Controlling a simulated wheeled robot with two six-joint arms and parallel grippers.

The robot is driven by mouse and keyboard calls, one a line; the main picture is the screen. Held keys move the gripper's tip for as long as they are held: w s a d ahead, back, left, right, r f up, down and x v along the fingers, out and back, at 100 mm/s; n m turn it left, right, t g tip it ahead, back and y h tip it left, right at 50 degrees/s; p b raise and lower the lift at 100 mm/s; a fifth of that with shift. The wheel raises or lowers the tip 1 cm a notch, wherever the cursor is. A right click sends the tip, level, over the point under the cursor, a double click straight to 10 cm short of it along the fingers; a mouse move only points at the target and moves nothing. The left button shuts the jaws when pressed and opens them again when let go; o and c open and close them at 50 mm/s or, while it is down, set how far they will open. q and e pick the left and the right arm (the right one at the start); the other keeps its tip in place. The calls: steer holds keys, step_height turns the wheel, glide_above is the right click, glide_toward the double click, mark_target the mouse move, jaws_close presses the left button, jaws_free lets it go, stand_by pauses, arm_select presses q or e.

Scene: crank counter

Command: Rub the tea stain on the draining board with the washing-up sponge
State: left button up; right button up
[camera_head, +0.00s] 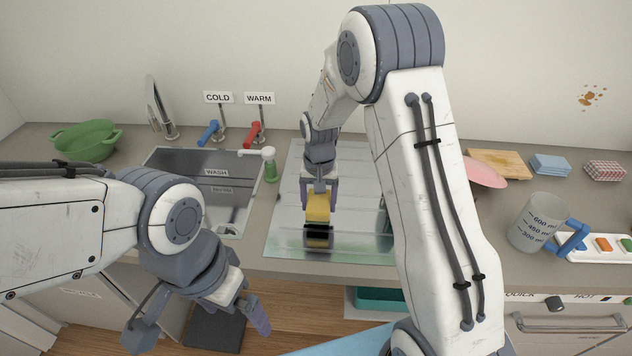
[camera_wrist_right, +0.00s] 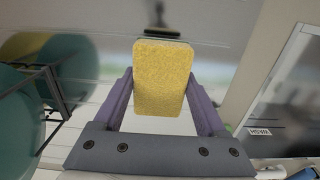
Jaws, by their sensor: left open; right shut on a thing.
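The yellow sponge (camera_head: 318,207) is held between the fingers of my right gripper (camera_head: 318,194), over the middle of the draining board. In the right wrist view the sponge (camera_wrist_right: 162,78) sits between both fingers, with a dark layer at its far edge. A dark patch shows just below the sponge, perhaps its reflection; I cannot tell whether the sponge touches the board. The shiny draining board (camera_head: 352,222) lies right of the sink. I see no tea stain on its visible part; my right arm hides some of it. My left gripper (camera_head: 200,326) is open and empty in front of the counter.
A green bowl (camera_head: 85,140) stands at far left. A measuring jug (camera_head: 537,222), wooden board (camera_head: 498,163) and blue cloths (camera_head: 550,164) are at right. Brown splashes (camera_head: 590,96) mark the wall.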

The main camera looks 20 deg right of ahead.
steer(key=shift+w+r+p, duration=0.1)
steer(key=shift+r+p, duration=0.5)
steer(key=shift+r, duration=0.3)
steer(key=shift+r+p, duration=1.35)
steer(key=shift+r, duration=0.3)
